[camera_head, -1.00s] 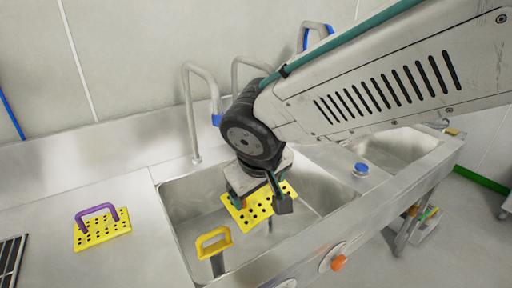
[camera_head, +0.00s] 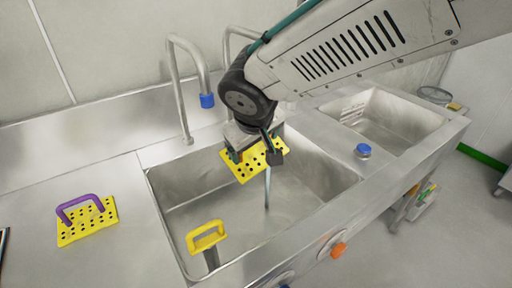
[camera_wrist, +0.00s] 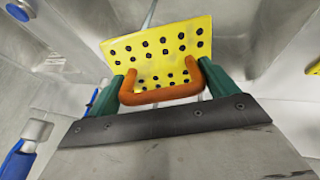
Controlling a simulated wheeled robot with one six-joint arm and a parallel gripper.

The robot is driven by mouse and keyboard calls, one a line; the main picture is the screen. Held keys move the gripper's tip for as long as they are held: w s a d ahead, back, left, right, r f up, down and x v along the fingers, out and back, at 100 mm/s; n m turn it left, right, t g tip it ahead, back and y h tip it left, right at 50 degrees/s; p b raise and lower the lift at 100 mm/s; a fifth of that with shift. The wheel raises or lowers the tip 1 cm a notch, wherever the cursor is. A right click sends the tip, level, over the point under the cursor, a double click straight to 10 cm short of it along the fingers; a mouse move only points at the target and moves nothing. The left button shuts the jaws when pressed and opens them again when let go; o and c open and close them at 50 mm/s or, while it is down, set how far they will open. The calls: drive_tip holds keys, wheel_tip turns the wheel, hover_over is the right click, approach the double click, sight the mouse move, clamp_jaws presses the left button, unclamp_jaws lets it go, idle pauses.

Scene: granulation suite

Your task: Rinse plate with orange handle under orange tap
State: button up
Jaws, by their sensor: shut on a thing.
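My gripper (camera_wrist: 158,95) is shut on the orange handle (camera_wrist: 160,95) of a yellow plate with black holes (camera_wrist: 160,60). In the head view, this plate (camera_head: 250,167) is held tilted above the back right part of the left sink basin. The arm hides most of the handle there. Behind the arm rises a second curved tap pipe (camera_head: 228,50); its outlet is hidden, so its colour cannot be told. A thin pale vertical streak (camera_head: 267,188), perhaps water, shows below the plate. An orange knob (camera_head: 338,250) is on the sink front.
A blue-tipped tap (camera_head: 207,101) stands left of my arm. A yellow handle (camera_head: 206,237) stands up in the left basin (camera_head: 185,185). A purple-handled yellow plate (camera_head: 88,221) lies on the left counter. A blue-capped item (camera_head: 363,151) sits between the basins. The right basin (camera_head: 400,130) looks clear.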

drive_tip(key=w+f, duration=0.1)
drive_tip(key=w, duration=0.7)
drive_tip(key=shift+w+f, duration=0.3)
idle(0.4)
drive_tip(key=shift+d, duration=0.15)
drive_tip(key=shift+d, duration=0.45)
drive_tip(key=shift+a, duration=0.15)
drive_tip(key=shift+a, duration=0.5)
drive_tip(key=shift+s, duration=4.05)
